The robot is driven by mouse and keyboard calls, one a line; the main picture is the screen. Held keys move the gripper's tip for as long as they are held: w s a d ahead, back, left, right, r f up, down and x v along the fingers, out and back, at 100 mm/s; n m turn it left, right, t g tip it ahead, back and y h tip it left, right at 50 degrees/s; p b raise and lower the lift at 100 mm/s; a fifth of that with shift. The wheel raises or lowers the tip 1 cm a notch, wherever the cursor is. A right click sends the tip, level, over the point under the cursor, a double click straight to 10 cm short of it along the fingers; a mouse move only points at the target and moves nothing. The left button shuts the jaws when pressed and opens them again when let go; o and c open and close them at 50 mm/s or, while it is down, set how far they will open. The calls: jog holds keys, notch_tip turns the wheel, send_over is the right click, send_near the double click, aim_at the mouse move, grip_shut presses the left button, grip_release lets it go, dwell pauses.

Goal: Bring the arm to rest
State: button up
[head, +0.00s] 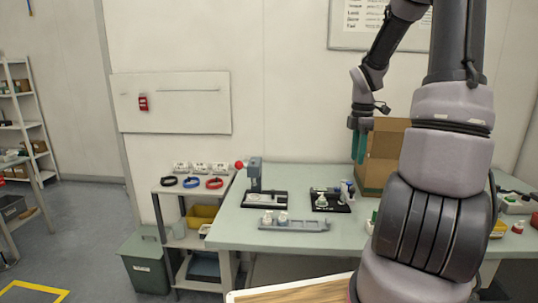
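My arm rises at the right of the head view and bends over at the top. My gripper (357,152) hangs down from it above the back of the pale green workbench (232,233), in front of a cardboard box. Its green fingers point down and overlap in this view, so I cannot tell how far apart they are. I see nothing held between them, though the small size makes this uncertain.
On the bench stand a small press (254,175), a black fixture (331,201), a grey rack (294,226) with white parts, and the cardboard box (383,155). A shelf cart (192,241) with coloured rings and a green bin (146,262) stand left. My arm hides part of the bench.

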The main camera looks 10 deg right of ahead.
jog(key=s+a+r+m+t+y, duration=0.2)
jog(key=s+a+r+m+t, duration=0.5)
jog(key=s+a+r+m, duration=1)
notch_tip(320, 180, up, 2)
jog(key=m, duration=0.4)
jog(key=shift+s+a+r+m, duration=0.2)
jog(key=shift+s+a+m, duration=0.05)
jog(key=shift+a+m, duration=0.05)
